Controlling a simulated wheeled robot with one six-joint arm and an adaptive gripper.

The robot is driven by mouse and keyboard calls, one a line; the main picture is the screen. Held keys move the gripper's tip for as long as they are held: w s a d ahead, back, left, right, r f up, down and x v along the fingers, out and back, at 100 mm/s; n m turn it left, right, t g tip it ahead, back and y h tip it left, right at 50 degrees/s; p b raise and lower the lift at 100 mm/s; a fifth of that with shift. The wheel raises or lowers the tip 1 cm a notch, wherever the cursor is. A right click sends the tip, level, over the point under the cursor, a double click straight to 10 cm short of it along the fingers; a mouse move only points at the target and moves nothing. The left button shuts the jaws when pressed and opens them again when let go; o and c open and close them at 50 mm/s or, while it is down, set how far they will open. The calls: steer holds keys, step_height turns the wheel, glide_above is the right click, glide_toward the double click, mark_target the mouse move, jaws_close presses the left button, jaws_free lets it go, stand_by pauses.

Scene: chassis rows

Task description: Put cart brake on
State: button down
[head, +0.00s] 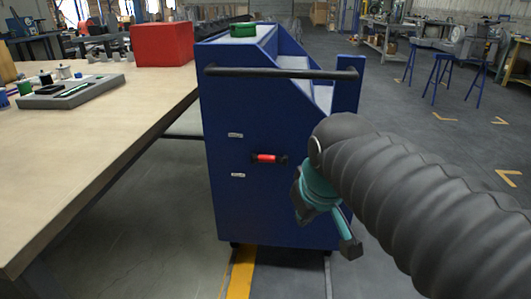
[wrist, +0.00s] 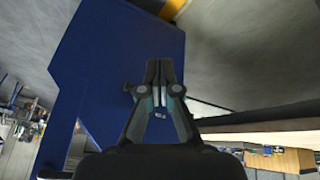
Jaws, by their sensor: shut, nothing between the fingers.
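The blue cart (head: 265,200) stands beside the workbench, with a dark push bar (head: 280,72) across its near side. A short red lever (head: 266,158) lies roughly level on its near panel, between an upper label (head: 235,135) and a lower label (head: 238,175). It looks like the brake. My gripper (head: 350,248) is in front of the cart, to the right of and below the red lever in the head view, and apart from it. In the wrist view the fingers (wrist: 159,72) are shut and empty against the blue cart panel (wrist: 125,50). The red lever cannot be made out there.
The wooden workbench (head: 90,150) runs along the left, with a red box (head: 162,44) and a grey tray (head: 70,92) on it. A green item (head: 243,30) sits on the cart top.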

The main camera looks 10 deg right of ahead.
steer(key=w+r+n+b, duration=0.1)
steer(key=w+r+n, duration=0.5)
steer(key=w, duration=0.8)
steer(key=r+n+g+h+b, duration=0.1)
steer(key=r+n, duration=0.1)
steer(key=n, duration=0.4)
glide_above(266, 157)
steer(key=s+a, duration=0.2)
steer(key=s, duration=0.4)
steer(key=shift+w, duration=0.25)
steer(key=shift+f, duration=0.1)
steer(key=b+x, duration=0.2)
steer(key=x, duration=1.2)
steer(key=shift+s+d+b, duration=0.15)
steer(key=shift+s+b, duration=0.05)
steer(key=shift+b, duration=0.15)
steer(key=shift+f, duration=0.1)
